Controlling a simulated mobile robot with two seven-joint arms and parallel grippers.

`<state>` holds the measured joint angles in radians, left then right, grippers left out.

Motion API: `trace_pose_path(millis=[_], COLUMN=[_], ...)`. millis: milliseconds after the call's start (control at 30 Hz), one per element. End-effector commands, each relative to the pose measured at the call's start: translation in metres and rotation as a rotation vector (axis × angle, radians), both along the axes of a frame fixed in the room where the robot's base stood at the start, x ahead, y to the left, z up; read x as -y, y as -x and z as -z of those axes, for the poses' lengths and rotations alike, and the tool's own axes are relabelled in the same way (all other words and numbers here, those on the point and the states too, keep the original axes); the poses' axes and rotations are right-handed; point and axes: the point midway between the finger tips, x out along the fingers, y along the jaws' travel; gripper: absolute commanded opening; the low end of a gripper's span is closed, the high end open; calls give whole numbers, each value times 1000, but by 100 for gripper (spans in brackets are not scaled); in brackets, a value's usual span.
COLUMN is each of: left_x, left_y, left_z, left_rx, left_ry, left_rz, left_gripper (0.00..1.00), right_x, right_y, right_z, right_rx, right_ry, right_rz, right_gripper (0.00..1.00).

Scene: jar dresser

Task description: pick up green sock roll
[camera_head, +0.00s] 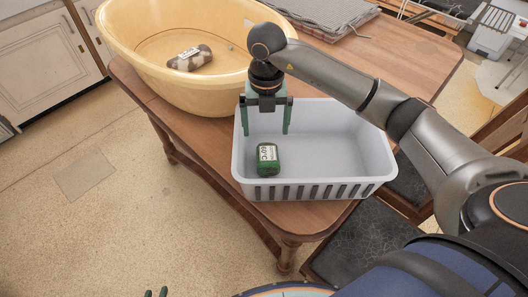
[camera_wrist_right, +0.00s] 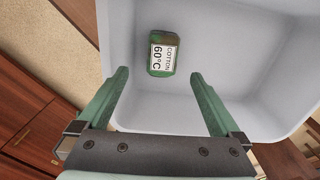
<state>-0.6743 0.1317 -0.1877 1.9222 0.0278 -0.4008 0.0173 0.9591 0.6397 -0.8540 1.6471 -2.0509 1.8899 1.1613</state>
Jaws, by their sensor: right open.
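The green sock roll (camera_head: 268,160) lies on the floor of a white basket (camera_head: 340,160), near its front left, with a white label reading "COTTON 60°C". It also shows in the right wrist view (camera_wrist_right: 163,54), ahead of the fingertips and between their lines. My right gripper (camera_head: 267,130) is open and empty above the left part of the basket, pointing down, apart from the sock roll. Its two green fingers show in the right wrist view (camera_wrist_right: 160,75).
A yellow tub (camera_head: 150,85) holding a grey-brown sock roll (camera_head: 190,58) stands left behind the basket. Both stand on a wooden table (camera_head: 420,62). A folded grey cloth (camera_head: 320,14) lies at the back. The basket walls rise around the green sock roll.

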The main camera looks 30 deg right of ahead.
Motion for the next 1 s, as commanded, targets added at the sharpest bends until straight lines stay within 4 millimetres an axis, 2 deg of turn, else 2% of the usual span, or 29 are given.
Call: trace_pose_path(millis=[33, 200, 467, 700, 800, 1000], left_x=[0, 0, -1, -1, -2, -2], left_y=[3, 5, 4, 2, 2, 2], left_z=[2, 3, 2, -1, -1, -1], left_rx=[-7, -12, -10, -2, -3, -4], left_ry=[-1, -2, -1, -2, -3, -3], left_rz=[0, 0, 0, -1, -2, -2], left_gripper=[36, 36, 36, 36, 36, 36], right_x=[0, 0, 1, 3, 3, 3], right_y=[1, 1, 2, 5, 4, 4], right_z=[12, 40, 61, 96, 103, 104], right_rx=[-6, -3, -4, -3, -2, 0], right_ry=[-1, 0, 1, -1, -1, -1], right_rz=[0, 0, -1, -1, -1, -2], right_gripper=[100, 100, 100, 100, 100, 100])
